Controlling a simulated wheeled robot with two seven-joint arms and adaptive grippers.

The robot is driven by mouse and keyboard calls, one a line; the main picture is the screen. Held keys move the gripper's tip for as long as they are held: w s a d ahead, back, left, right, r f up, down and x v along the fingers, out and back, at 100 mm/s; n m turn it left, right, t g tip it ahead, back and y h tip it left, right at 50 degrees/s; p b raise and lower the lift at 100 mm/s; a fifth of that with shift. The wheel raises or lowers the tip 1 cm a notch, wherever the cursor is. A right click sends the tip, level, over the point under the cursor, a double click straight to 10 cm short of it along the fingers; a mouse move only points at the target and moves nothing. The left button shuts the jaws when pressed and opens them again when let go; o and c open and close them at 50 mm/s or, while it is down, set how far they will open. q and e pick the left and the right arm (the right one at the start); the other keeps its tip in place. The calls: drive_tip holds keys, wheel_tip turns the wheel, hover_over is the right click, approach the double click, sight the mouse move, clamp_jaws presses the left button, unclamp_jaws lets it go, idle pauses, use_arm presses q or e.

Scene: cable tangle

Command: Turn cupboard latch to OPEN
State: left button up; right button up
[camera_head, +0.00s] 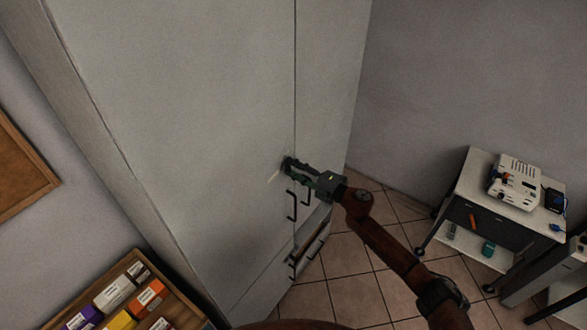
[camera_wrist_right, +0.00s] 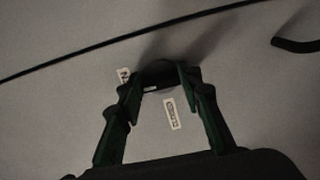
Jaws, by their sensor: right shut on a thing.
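The tall pale grey cupboard (camera_head: 200,110) fills the middle of the head view. My right gripper (camera_head: 291,166) reaches to its door front, beside the vertical seam between the doors. In the right wrist view my right gripper (camera_wrist_right: 160,82) is shut on the dark latch (camera_wrist_right: 158,69), which is partly hidden between the fingertips. A small white label (camera_wrist_right: 170,114) is below the latch, and another label (camera_wrist_right: 123,75) is partly covered by the left finger. I cannot read the labels surely. My left gripper is not in view.
Dark door handles (camera_head: 292,205) are just below my right gripper. A lower drawer (camera_head: 312,245) stands out a little. A wheeled cart (camera_head: 470,185) carrying devices stands at the right. A wooden tray (camera_head: 135,262) with coloured boxes is at lower left. Tiled floor (camera_head: 340,290) is clear between.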

drive_tip(key=o, duration=1.2)
drive_tip(key=shift+c, duration=0.2)
drive_tip(key=v, duration=1.2)
